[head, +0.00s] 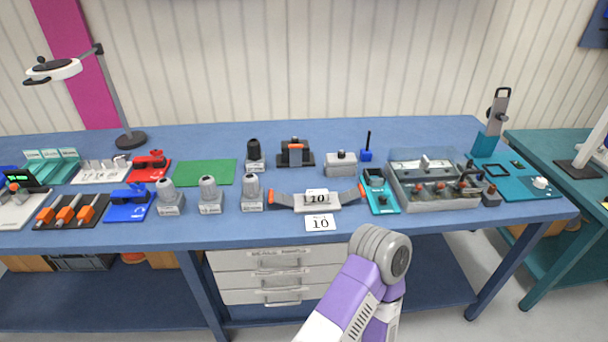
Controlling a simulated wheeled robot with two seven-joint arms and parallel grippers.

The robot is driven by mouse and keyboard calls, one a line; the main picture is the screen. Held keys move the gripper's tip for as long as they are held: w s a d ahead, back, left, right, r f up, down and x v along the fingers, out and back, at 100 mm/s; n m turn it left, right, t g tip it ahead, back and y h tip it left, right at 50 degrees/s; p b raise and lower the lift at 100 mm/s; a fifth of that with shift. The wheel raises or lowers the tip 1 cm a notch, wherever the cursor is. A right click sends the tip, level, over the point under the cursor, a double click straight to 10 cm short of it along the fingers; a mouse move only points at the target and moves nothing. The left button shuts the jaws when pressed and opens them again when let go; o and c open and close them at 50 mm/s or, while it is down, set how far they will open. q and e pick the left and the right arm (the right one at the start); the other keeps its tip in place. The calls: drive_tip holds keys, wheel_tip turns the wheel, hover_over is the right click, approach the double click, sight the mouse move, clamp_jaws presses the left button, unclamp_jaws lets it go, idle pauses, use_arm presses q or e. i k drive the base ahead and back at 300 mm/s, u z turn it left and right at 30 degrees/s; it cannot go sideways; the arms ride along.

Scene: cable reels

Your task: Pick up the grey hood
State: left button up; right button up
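A light grey, boxy piece with a small knob on top (341,163) stands on the blue workbench, right of centre in the back row. It looks like the grey hood, but its label is too small to read. Three grey cone-topped pieces, at left (169,198), middle (209,196) and right (251,194), stand in the front row and are also grey. Neither of my grippers is in view. A purple and grey arm link of mine rises from the bottom, in front of the bench edge, apart from the grey pieces.
A black cone-topped piece (254,156) and a black and orange clamp (295,153) stand left of the boxy piece. A blue holder with a rod (366,150) is close on its right. A grey cradle with a "10" card (318,198) lies in front.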

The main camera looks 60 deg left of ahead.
sight(340, 165)
drive_tip(key=k, duration=0.15)
drive_tip(key=u, duration=1)
